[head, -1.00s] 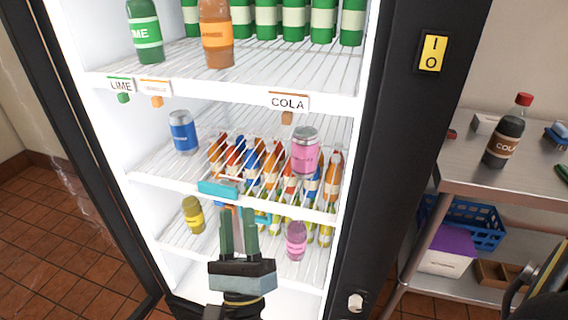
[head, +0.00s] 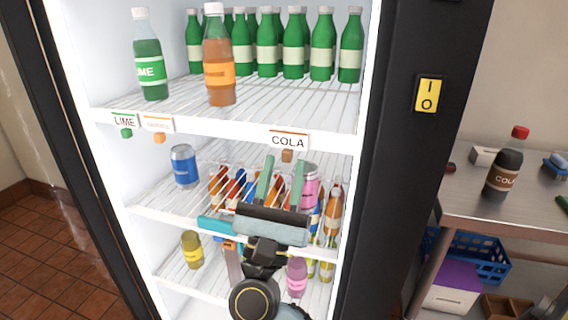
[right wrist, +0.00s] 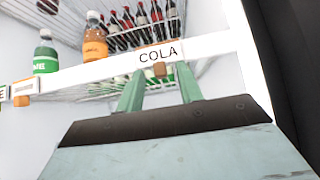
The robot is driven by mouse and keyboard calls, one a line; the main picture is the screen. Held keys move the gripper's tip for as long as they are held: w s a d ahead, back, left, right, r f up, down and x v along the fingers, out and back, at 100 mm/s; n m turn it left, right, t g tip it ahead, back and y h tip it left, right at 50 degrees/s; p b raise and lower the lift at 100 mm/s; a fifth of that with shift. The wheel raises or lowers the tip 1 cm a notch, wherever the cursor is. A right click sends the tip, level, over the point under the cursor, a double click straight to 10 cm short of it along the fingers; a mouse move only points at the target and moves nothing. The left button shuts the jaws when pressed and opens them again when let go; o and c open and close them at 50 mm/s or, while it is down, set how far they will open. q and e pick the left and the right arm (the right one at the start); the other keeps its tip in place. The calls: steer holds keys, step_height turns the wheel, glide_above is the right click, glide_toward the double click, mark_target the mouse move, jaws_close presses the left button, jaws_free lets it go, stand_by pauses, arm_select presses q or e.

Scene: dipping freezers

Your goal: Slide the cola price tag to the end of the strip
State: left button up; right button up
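The white COLA price tag (head: 289,140) sits on the upper shelf's front strip (head: 215,130), toward its right end. A small brown tab (head: 287,155) hangs below it. My right gripper (head: 284,166) is open, fingers pointing up, just below the tag. In the right wrist view the tag (right wrist: 160,53) and tab (right wrist: 160,70) appear between the green fingertips (right wrist: 158,78); I cannot tell whether they touch. The LIME tag (head: 124,121) with a green tab and an orange-marked tag (head: 157,123) sit at the strip's left. My left gripper is not in view.
A lime bottle (head: 150,60) and an orange bottle (head: 218,60) stand above the strip. A blue can (head: 184,165) and a pink can (head: 309,185) stand below. The freezer's black frame (head: 400,170) bounds the right. A cola bottle (head: 505,165) stands on the steel table.

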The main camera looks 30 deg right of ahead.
steer(key=shift+w+d+r, duration=0.25)
steer(key=shift+d+r, duration=0.05)
steer(key=shift+r, duration=0.15)
jaws_close()
